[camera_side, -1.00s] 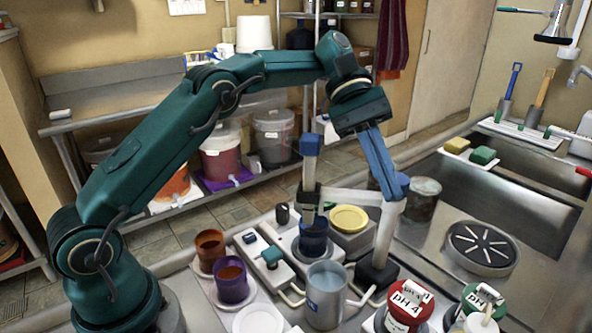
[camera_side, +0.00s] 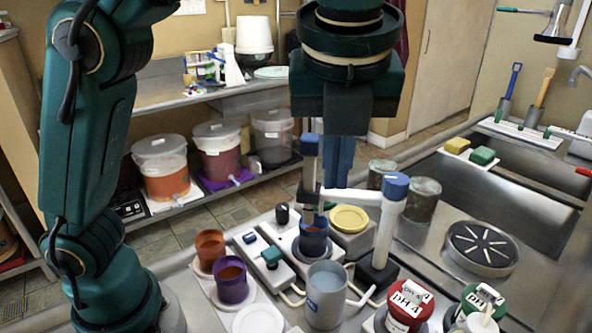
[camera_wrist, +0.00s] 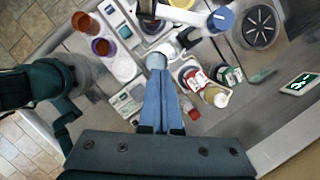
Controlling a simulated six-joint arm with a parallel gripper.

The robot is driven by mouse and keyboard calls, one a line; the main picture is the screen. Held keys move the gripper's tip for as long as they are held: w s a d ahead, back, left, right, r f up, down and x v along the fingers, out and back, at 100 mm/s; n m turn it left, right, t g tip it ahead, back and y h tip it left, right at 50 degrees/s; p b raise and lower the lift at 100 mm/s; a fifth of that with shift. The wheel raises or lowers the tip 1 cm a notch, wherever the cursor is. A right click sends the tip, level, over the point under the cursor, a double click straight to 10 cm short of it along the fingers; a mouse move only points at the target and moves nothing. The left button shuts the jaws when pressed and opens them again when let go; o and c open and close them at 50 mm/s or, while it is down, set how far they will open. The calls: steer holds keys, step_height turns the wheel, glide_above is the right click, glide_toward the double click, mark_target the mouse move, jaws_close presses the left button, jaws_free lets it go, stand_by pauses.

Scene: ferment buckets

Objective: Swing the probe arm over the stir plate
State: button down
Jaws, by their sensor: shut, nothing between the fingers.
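The probe arm (camera_side: 365,197) is a white beam on an upright post with a blue cap (camera_side: 396,186). It reaches left to a dark holder with a blue-topped probe (camera_side: 310,146); the cap also shows in the wrist view (camera_wrist: 221,19). My gripper (camera_side: 338,184) is shut and empty, pointing down by the beam between probe and post. It also shows in the wrist view (camera_wrist: 160,78). I cannot tell whether it touches the beam.
A metal mug (camera_side: 326,298) stands in front. An orange cup (camera_side: 210,246) and a purple cup (camera_side: 231,284) are at left. A yellow dish (camera_side: 349,218) is behind the probe. Red (camera_side: 405,305) and green (camera_side: 482,302) pH containers are at front right, the sink (camera_side: 500,200) beyond.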

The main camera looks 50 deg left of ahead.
mark_target(330, 198)
steer(key=shift+m+t, duration=0.3)
steer(key=shift+m, duration=0.4)
steer(key=w+a+f, duration=0.1)
steer(key=f, duration=0.2)
steer(key=w+a+f, duration=0.4)
steer(key=f, duration=0.1)
steer(key=shift+f, duration=0.35)
steer(key=shift+w+a, duration=0.25)
steer(key=shift+w+a, duration=0.35)
steer(key=shift+a, duration=0.3)
